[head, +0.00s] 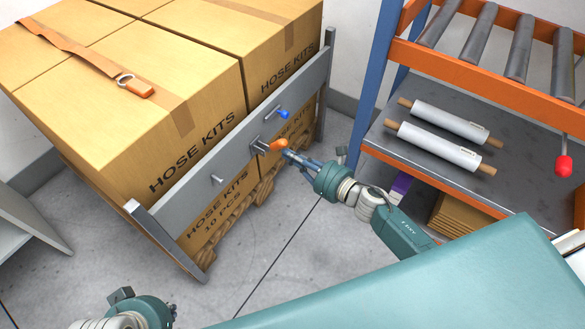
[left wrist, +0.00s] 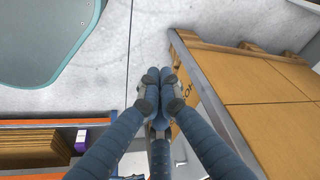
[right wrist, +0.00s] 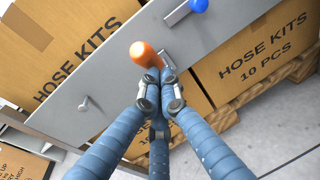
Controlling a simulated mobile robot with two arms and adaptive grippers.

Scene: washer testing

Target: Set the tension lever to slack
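An orange-handled lever (head: 278,146) and a blue-handled lever (head: 283,114) stick out from a grey metal rail (head: 192,160) across the stacked boxes. I cannot tell from any label which is the tension lever. In the right wrist view the orange handle (right wrist: 145,54) lies just past my fingertips, with its bracket beside them. My right gripper (head: 289,155) has its fingers together close by the orange handle; whether they touch it is unclear. My left gripper is at the bottom left of the head view; the left wrist view shows its fingers (left wrist: 159,75) together and empty.
Boxes (head: 130,100) marked HOSE KITS stand on a wooden pallet. An orange strap end with a ring (head: 135,86) lies on top. At right, a shelf rack holds white rolls (head: 435,145); a red-knobbed lever (head: 564,165) hangs there. Floor between is clear.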

